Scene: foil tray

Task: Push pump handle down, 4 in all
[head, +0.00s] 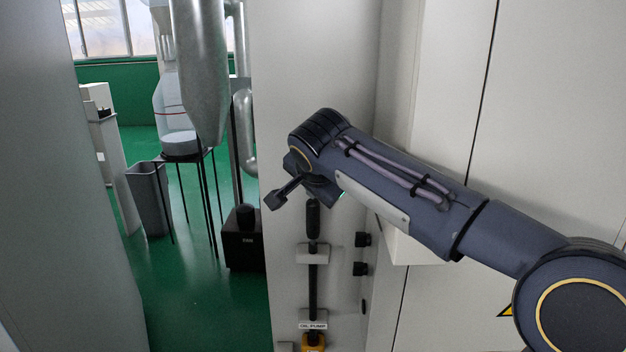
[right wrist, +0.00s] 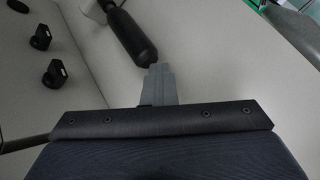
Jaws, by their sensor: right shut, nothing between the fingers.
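The pump handle is a black grip (head: 313,218) on a dark upright rod, on the front of a pale cabinet above an "OIL PUMP" label (head: 313,326). The grip also shows in the right wrist view (right wrist: 130,35), its rounded end close to my fingertips. My right gripper (right wrist: 158,70) is shut and empty, its grey fingers together. In the head view my right wrist is just above the top of the grip, and the fingers are hidden there. I cannot tell whether they touch the grip. My left gripper is not in view.
Black knobs (head: 362,239) stick out right of the rod; they also show in the right wrist view (right wrist: 41,37). A yellow-orange part (head: 313,342) is below the label. Left of the cabinet are green floor, a black box (head: 244,240) and a grey bin (head: 148,198).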

